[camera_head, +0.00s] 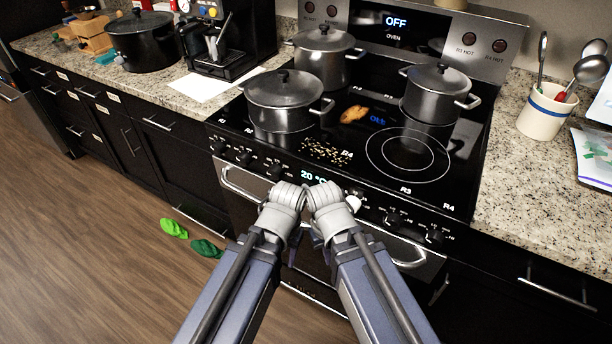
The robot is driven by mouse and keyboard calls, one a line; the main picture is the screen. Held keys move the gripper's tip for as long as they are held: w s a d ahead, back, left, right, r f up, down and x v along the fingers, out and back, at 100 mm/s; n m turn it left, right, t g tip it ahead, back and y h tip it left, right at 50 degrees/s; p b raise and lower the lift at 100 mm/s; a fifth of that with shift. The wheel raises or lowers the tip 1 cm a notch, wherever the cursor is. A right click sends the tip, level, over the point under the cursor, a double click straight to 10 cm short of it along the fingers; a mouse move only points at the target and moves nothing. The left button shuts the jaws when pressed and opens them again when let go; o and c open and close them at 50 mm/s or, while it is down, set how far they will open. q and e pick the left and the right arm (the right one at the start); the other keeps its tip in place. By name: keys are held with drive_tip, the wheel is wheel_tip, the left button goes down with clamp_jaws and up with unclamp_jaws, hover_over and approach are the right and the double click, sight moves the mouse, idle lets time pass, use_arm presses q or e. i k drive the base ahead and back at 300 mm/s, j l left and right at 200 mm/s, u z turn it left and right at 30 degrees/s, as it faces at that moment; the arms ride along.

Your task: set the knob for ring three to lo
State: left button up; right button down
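The stove front carries black knobs. On its right side are a knob (393,217) below the R3 label and another knob (433,236) further right, below the R4 label. Their pointer settings are too small to read. Ring three (408,154) is a bare double circle on the black glass. My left gripper (291,251) and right gripper (317,239) are close together in front of the oven door, left of the R3 knob and apart from it. My wrists hide most of both grippers, so their opening does not show.
Pots stand on the cooktop at left (284,100), back (324,56) and right (435,93). Crumbs (325,152) and a cookie-like piece (353,114) lie between them. The oven handle (408,258) juts out below the knobs. Green slippers (174,228) lie on the floor.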

sight(393, 222)
drive_tip(key=k+l+u, duration=0.1)
drive_tip(key=k+l, duration=0.35)
drive_tip(key=l, duration=0.2)
drive_tip(key=k+l+u, duration=0.1)
drive_tip(key=k+l, duration=0.35)
drive_tip(key=l, duration=0.15)
